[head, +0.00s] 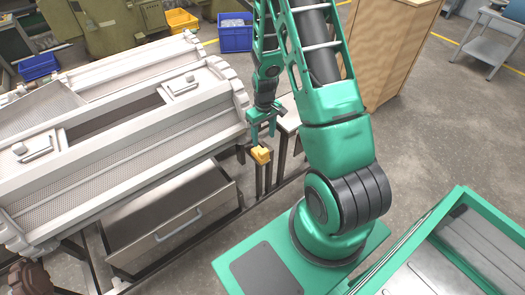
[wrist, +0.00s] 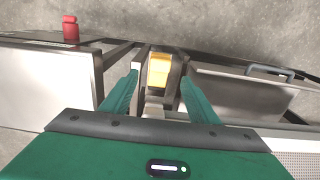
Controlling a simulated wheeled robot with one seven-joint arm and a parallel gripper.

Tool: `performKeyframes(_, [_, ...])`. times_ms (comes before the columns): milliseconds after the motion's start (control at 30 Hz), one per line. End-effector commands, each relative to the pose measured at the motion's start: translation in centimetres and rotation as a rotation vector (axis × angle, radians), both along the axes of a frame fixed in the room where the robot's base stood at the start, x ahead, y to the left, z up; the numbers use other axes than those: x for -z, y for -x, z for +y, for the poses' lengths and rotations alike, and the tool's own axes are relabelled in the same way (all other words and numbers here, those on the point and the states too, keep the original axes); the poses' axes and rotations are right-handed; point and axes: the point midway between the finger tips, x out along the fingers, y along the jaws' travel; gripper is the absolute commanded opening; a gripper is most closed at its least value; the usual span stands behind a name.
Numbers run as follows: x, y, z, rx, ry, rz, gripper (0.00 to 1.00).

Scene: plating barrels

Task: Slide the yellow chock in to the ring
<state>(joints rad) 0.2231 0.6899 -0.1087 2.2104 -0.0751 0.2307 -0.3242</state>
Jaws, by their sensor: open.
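The yellow chock (head: 261,155) sits on top of a narrow metal post or rail beside the right end of the white barrel. It also shows in the wrist view (wrist: 159,70), ahead of and between the fingers. My gripper (head: 262,136) points down just above the chock, fingers spread. In the wrist view, its green fingers (wrist: 159,82) stand left and right of the chock's line with visible gaps. A toothed ring (head: 236,92) rims the near barrel's right end, left of my gripper. I cannot tell whether a finger touches the chock.
An open grey drawer (head: 175,225) juts out below the barrel. A light-topped stand (head: 289,112) is close behind my gripper. A red knob-like object (wrist: 71,30) shows at upper left in the wrist view.

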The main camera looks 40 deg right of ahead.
Motion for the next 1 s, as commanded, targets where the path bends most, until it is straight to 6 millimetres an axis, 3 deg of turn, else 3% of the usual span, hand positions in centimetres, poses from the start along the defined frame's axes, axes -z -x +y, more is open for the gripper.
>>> performKeyframes(300, [5.3, 0.1, 0.1, 0.001, -0.001, 0.004, 0.55])
performKeyframes(500, [7.8, 0.1, 0.0, 0.001, -0.001, 0.003, 0.55])
performKeyframes(700, [8.9, 0.1, 0.0, 0.001, 0.0, 0.001, 0.55])
performKeyframes(1000, [9.1, 0.0, 0.0, 0.001, 0.0, 0.001, 0.55])
